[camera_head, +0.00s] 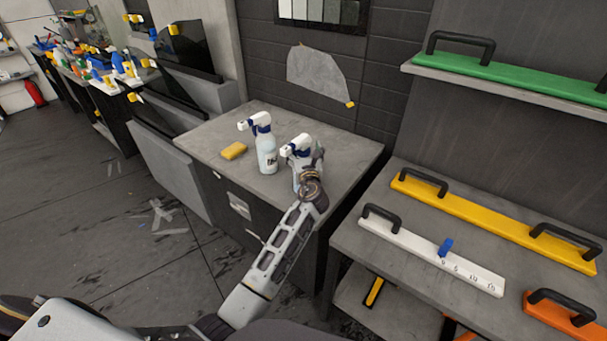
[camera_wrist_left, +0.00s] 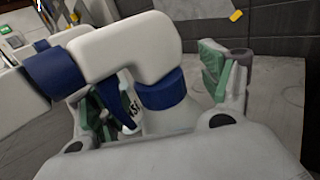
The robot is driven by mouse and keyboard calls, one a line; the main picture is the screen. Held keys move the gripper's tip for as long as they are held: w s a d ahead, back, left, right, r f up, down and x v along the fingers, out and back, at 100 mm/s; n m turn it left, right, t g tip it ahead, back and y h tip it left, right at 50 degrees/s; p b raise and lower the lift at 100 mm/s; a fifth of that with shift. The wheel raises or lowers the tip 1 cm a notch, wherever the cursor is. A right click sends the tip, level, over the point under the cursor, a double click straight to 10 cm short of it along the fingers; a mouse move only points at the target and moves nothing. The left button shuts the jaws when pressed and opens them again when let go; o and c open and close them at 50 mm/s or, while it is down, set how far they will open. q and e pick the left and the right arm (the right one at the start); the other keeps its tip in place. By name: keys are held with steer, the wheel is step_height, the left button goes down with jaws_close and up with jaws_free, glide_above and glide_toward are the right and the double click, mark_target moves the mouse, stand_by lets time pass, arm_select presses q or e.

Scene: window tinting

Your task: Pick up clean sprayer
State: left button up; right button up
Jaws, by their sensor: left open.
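Two white spray bottles with blue parts stand upright on a grey cabinet top. One is the left sprayer (camera_head: 266,152), standing free with its label facing out. The other is the right sprayer (camera_head: 297,151), partly hidden behind my left gripper (camera_head: 311,172). In the left wrist view, this sprayer's white and blue head (camera_wrist_left: 130,42) fills the space between the open fingers of my left gripper (camera_wrist_left: 155,92). Its label is mostly covered, so I cannot tell which sprayer is the clean one. Whether the fingers touch the bottle is unclear. My right gripper is out of view.
A yellow sponge (camera_head: 233,151) lies left of the bottles on the cabinet top (camera_head: 205,140). A film sheet (camera_head: 318,72) hangs on the wall behind. A bench (camera_head: 375,262) at the right holds long handled tools. The cabinet's back right corner is clear.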

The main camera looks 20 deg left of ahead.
arm_select(q)
jaws_close()
stand_by(0.4)
steer(key=shift+r+p, duration=0.7)
steer(key=shift+r, duration=4.35)
